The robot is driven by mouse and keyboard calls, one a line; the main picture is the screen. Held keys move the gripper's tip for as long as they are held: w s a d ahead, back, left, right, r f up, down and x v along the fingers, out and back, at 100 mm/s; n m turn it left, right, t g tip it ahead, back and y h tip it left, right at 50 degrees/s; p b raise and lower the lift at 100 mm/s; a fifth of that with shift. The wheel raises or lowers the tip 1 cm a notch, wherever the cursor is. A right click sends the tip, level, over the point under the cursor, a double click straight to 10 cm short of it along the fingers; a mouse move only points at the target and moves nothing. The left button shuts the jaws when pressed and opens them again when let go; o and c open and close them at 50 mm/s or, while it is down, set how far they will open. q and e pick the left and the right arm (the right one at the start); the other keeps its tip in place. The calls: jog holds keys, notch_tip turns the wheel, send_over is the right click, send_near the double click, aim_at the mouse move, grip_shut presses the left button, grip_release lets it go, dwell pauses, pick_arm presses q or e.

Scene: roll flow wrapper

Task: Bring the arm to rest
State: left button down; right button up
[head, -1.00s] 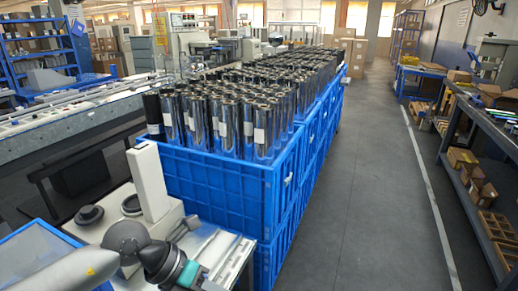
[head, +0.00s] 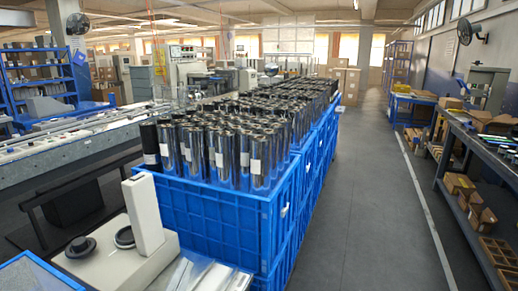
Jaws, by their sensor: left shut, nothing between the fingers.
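Neither of my grippers shows in the head view, and no part of my arms is in the picture. The white and grey machine (head: 146,220) at the lower left, with its upright block and dark round knobs (head: 80,247), stands uncovered. A pale, shiny surface (head: 205,276) lies to its right at the bottom edge, partly cut off by the frame.
Blue crates (head: 215,212) full of upright shiny film rolls (head: 228,150) run back through the middle. A blue-edged tray (head: 40,272) is at the lower left. The grey aisle floor (head: 360,190) is clear. Shelves with boxes (head: 470,195) line the right.

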pick_arm(q)
jog(key=s+a+f+n+g+y, duration=0.1)
jog(key=s+a+f+n+g, duration=0.1)
jog(key=s+f+g, duration=0.3)
jog(key=s+a+f+n+g+y, duration=0.1)
jog(key=s+a+f+n+g, duration=0.2)
jog(key=f, duration=0.4)
jog(key=s+d+f+n+g+h, duration=0.1)
jog(key=s+f+g, duration=0.25)
jog(key=s, duration=0.35)
jog(key=s+d+f+g+h, duration=0.1)
jog(key=s+d+f+g, duration=0.1)
jog(key=s+f, duration=0.35)
jog(key=s+f+g, duration=0.1)
jog(key=s+f, duration=0.1)
jog(key=f, duration=0.8)
jog(key=s+f, duration=0.2)
jog(key=f, duration=0.8)
jog(key=s+a+f+g, duration=0.1)
jog(key=s+a+f, duration=0.2)
jog(key=s+f, duration=1)
jog(key=shift+s+f+y, duration=0.15)
jog(key=shift+s+y, duration=0.15)
jog(key=shift+s, duration=0.5)
jog(key=shift+g, duration=0.25)
